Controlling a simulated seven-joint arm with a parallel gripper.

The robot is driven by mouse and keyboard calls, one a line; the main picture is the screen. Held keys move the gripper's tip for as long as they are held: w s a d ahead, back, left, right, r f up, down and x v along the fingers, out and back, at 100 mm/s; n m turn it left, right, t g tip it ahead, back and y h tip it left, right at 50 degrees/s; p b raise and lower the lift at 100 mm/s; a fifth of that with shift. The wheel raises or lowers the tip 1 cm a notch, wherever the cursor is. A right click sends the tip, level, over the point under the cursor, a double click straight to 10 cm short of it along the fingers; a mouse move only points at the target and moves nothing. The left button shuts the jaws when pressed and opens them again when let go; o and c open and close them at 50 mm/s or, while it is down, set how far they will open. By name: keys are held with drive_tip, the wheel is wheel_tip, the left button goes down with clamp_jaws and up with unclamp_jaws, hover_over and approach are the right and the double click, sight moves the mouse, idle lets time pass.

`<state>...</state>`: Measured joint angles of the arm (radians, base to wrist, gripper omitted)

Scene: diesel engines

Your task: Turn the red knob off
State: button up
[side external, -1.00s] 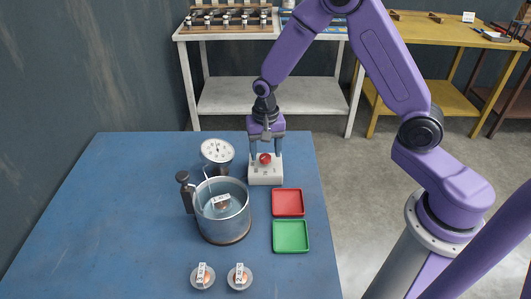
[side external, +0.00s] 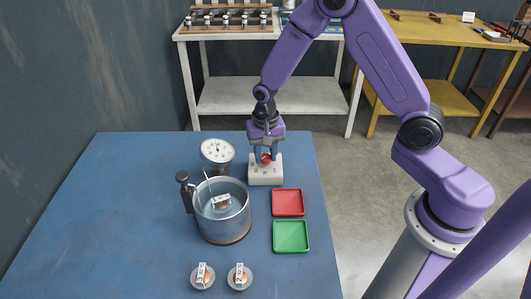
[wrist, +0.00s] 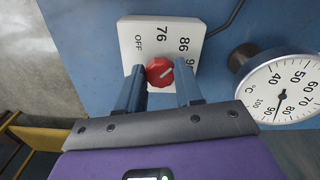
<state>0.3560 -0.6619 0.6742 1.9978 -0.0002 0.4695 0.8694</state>
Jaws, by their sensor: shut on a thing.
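The red knob (side external: 265,158) sits on a white control box (side external: 265,175) near the back right of the blue table. In the wrist view the red knob (wrist: 160,72) has a pale pointer line slanting up to the right, toward the 86 mark. The white box (wrist: 135,57) is printed OFF, 76, 86 and a partly hidden number. My gripper (side external: 266,153) is over the box with its fingers down at the knob. In the wrist view my gripper (wrist: 160,78) has one finger on each side of the knob, shut on it.
A dial thermometer (side external: 217,151) and a metal pot (side external: 224,225) with water and a labelled item stand left of the box. A red tray (side external: 288,202) and a green tray (side external: 291,237) lie in front. Two labelled round pieces (side external: 203,276) (side external: 239,276) lie near the front edge.

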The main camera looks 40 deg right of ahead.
sight(266, 156)
drive_tip(key=n, duration=0.8)
drive_tip(key=shift+d+n, duration=0.1)
drive_tip(key=shift+n, duration=0.2)
drive_tip(key=n, duration=0.4)
drive_tip(key=shift+n, duration=0.3)
drive_tip(key=n, duration=0.4)
drive_tip(key=shift+w+d, duration=0.1)
drive_tip(key=shift+n, duration=0.3)
drive_tip(key=o, duration=1)
drive_tip(key=shift+o, duration=0.2)
wheel_tip(266, 156, up, 18)
drive_tip(key=shift+f, duration=0.25)
